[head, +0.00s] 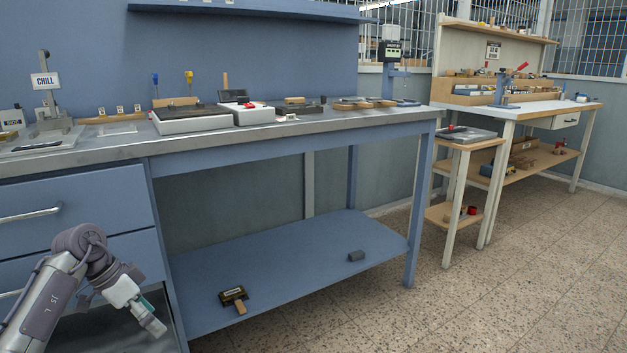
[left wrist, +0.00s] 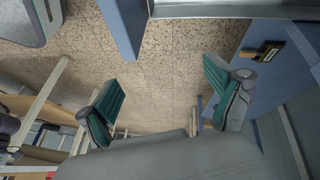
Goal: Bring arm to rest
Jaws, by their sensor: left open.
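My left gripper (head: 150,312) is at the lower left of the head view, in front of the drawers of the blue workbench (head: 290,138). In the left wrist view its two teal-padded fingers (left wrist: 165,95) are spread apart with nothing between them, and the speckled floor shows beyond. It is open and empty. My right gripper is in neither view.
An open drawer (head: 95,330) lies below and behind my left gripper. A small side table (head: 470,142) stands right. The floor (head: 480,290) is clear.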

